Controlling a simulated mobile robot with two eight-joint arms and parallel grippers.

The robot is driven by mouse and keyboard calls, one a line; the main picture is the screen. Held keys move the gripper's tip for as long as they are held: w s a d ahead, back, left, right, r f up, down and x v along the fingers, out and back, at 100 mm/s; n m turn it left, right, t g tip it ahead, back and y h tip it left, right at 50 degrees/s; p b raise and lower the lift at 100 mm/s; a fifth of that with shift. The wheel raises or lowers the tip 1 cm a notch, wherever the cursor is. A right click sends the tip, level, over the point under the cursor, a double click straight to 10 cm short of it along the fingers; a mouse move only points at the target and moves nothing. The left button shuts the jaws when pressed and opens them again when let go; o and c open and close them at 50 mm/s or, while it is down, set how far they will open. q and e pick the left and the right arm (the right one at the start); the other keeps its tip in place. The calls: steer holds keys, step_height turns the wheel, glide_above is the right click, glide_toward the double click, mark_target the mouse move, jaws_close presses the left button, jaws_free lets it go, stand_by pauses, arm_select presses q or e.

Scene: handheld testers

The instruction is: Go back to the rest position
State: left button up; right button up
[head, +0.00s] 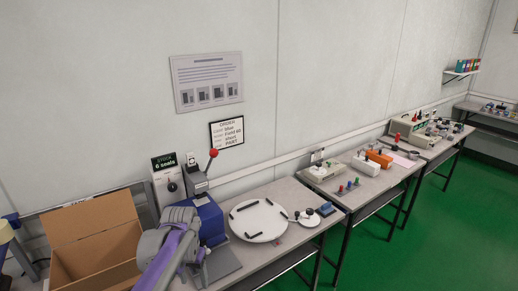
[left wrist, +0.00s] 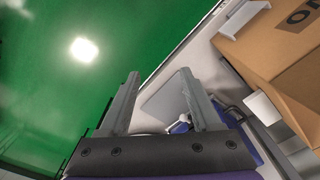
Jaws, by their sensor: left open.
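My left gripper (left wrist: 160,98) is open in the left wrist view, its two grey fingers spread apart with nothing held between them. Beyond the fingers are the green floor, the bench edge and a grey plate. In the head view my left arm comes in from the bottom left, in front of the blue press (head: 210,222) and beside the cardboard box (head: 95,240). Its fingers are hard to make out there. The box also shows at the right of the left wrist view (left wrist: 285,50). My right gripper is in neither view.
A round white tray (head: 262,222) with several black pieces lies on the bench right of the press. A red-knobbed lever (head: 213,153) rises above the press. More benches with testers (head: 325,172) run to the right along the wall. The green floor (head: 420,250) there is clear.

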arm_select(q)
steer(key=s+f+n+t+p, duration=0.1)
steer(key=s+t, duration=0.4)
steer(key=s, duration=1.7)
steer(key=shift+f+n, duration=0.4)
steer(key=shift+n, duration=0.1)
steer(key=shift+s, duration=0.1)
